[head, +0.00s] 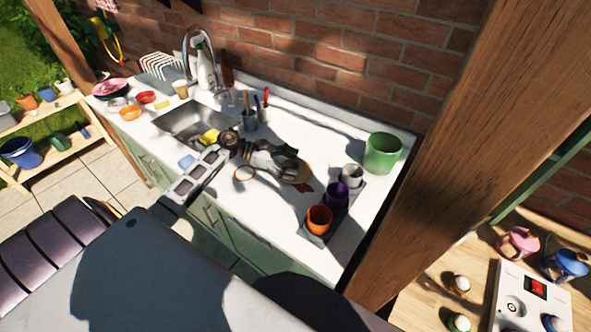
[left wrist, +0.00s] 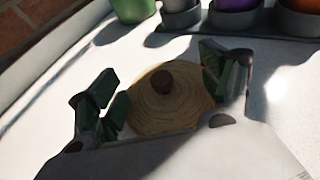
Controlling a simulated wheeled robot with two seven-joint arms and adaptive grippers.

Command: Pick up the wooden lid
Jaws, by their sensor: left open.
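The wooden lid (left wrist: 168,100) is round and tan with ring grain and a dark brown knob. It lies on the white counter (head: 330,130). In the left wrist view it sits between the open fingers of my left gripper (left wrist: 165,92); no finger visibly grips it. In the head view my left gripper (head: 285,165) hovers over the lid and hides most of it; only an edge of the lid (head: 303,172) shows. Whether the fingers touch the lid's rim, I cannot tell. My right gripper is not in view.
A dark tray (head: 318,239) with orange (head: 319,219), purple (head: 336,194) and grey (head: 351,175) cups stands right of the lid. A green pot (head: 383,153) is behind. A utensil holder (head: 249,121) and a sink (head: 190,124) are to the left. A wooden post (head: 450,130) rises at right.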

